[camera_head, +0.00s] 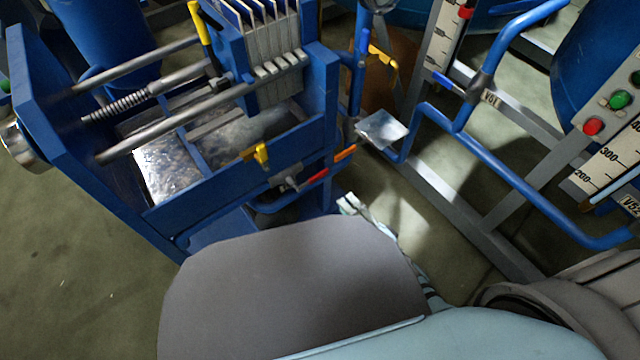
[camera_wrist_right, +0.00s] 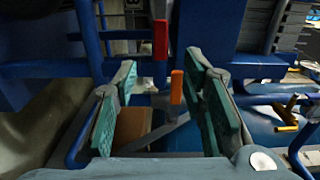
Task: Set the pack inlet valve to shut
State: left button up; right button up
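The filter press (camera_head: 320,120) is a blue frame with a stack of pale plates (camera_head: 275,65). On its lower right pipework are a red valve handle (camera_head: 317,174) and an orange valve handle (camera_head: 345,153); no readable label shows which is the pack inlet valve. My right gripper (camera_head: 352,205) is partly hidden behind my arm, just below these handles. In the right wrist view its teal-padded fingers (camera_wrist_right: 165,95) are open and apart. The orange handle (camera_wrist_right: 177,87) shows between them, and the red handle (camera_wrist_right: 160,38) stands farther up. Contact cannot be told. My left gripper is not in view.
Yellow handles are on the press front (camera_head: 261,155) and top (camera_head: 199,22). A blue pipe (camera_head: 520,185) and grey frame with red (camera_head: 593,126) and green (camera_head: 620,99) buttons stand to the right. Open floor (camera_head: 65,265) lies left.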

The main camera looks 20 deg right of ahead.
aim_at(320, 177)
jog(key=b+x, duration=0.2)
jog(key=x, duration=0.6)
jog(key=shift+f+b, duration=0.15)
jog(key=shift+b, duration=0.15)
jog(key=b+x, duration=0.1)
jog(key=x, duration=0.3)
jog(key=shift+b, duration=0.3)
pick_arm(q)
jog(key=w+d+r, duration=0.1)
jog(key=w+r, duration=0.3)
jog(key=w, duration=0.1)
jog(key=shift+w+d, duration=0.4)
pick_arm(e)
jog(key=shift+w+a+r, duration=0.1)
jog(key=shift+w+r, duration=0.15)
jog(key=shift+w, duration=0.1)
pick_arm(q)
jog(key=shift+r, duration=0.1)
pick_arm(e)
jog(key=shift+c, duration=0.4)
grip_shut()
